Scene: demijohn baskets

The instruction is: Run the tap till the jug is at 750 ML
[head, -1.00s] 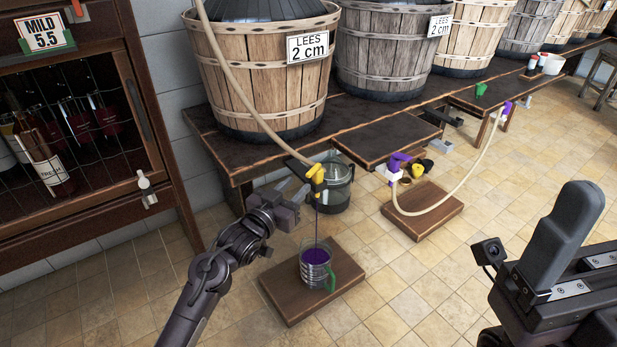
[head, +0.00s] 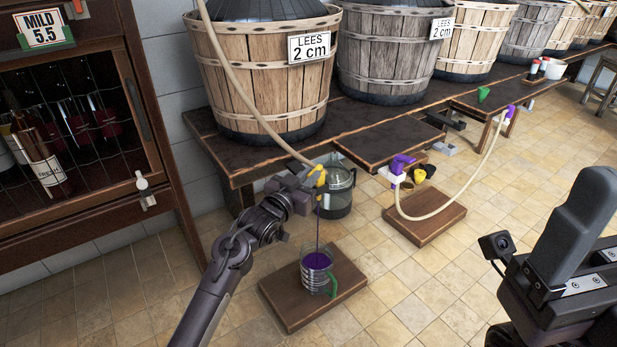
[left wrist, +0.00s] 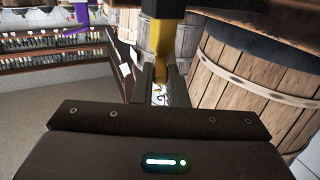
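The jug (head: 317,277), a clear vessel with a green handle, stands upright on a low wooden board (head: 345,280). A thin purple stream falls into it from the yellow tap (head: 320,178), and purple liquid shows inside. Its level marks are too small to read. The tap is on the end of a beige hose. My left gripper (head: 305,175) is at the tap. In the left wrist view the yellow tap part (left wrist: 160,62) sits between its two fingers; I cannot tell whether they press on it. My right arm shows at the right edge, but its fingers are not in view.
Wooden tubs (head: 262,75) stand on a dark bench (head: 225,150). A second hose with a purple tap (head: 400,163) hangs over another board (head: 430,222). A bottle cabinet (head: 75,150) stands left.

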